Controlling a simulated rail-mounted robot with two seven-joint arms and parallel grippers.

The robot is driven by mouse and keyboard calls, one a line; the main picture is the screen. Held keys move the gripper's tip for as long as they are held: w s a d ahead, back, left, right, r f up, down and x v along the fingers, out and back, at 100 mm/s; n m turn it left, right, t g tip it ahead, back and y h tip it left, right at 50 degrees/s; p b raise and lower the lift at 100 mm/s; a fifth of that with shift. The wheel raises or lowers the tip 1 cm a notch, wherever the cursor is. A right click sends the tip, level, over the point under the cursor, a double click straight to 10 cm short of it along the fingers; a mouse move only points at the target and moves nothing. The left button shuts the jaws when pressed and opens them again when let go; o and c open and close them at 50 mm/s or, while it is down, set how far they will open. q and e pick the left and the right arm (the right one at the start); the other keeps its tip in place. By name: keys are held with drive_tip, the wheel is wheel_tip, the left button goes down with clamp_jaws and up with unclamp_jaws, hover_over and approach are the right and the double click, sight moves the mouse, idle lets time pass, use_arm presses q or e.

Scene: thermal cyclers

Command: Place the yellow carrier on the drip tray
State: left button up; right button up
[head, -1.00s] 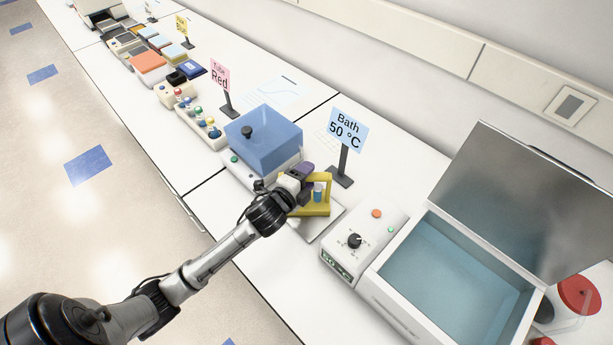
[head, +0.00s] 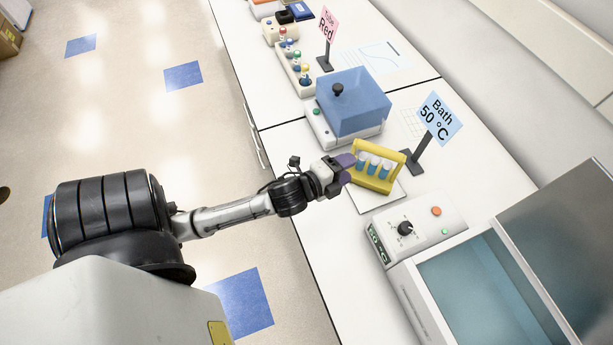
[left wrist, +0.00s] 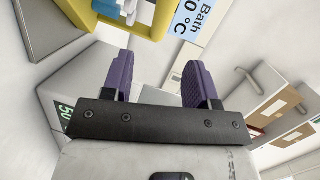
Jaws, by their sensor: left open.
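The yellow carrier (head: 371,184) stands upright on the pale flat drip tray (head: 388,200), between the blue-lidded device and the water bath. Several blue-filled tubes with pale caps sit in it. My left gripper (head: 346,166) has purple fingers and is at the carrier's left side in the head view. In the left wrist view its fingers (left wrist: 160,80) are spread with nothing between them. The yellow carrier (left wrist: 158,18) is beyond the fingers at the upper left there, partly cut off. Whether a finger touches the carrier is unclear. My right gripper is not in view.
The blue-lidded device (head: 352,100) stands behind the tray. The water bath (head: 470,285) is in front with its lid raised. The "Bath 50 °C" sign (head: 437,120) stands right of the carrier. A rack of coloured tubes (head: 294,68) is farther back.

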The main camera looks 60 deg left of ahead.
use_arm(q)
drive_tip(key=s+d+f+n+g, duration=0.1)
drive_tip(key=s+f+n+g, duration=0.1)
drive_tip(key=s+n, duration=0.1)
drive_tip(key=s+d+f+n+g, duration=0.2)
drive_tip(key=s+f, duration=0.1)
drive_tip(key=s+d+f+n+g, duration=0.1)
drive_tip(key=s+f+n+g, duration=0.2)
drive_tip(key=s, duration=0.1)
drive_tip(key=shift+d+f+n, duration=0.2)
drive_tip(key=shift+d+n, duration=0.1)
drive_tip(key=shift+d, duration=0.1)
drive_tip(key=s+d+f+n+g+h, duration=0.1)
drive_tip(key=s+d+n+g, duration=0.3)
drive_tip(key=s, duration=0.5)
drive_tip(key=shift+s+d+f+n+g+h, duration=0.2)
drive_tip(key=shift+d+f+n+g+h, duration=0.15)
drive_tip(key=shift+d+f+g, duration=0.3)
drive_tip(key=shift+a+f, duration=0.1)
drive_tip(key=shift+a, duration=0.05)
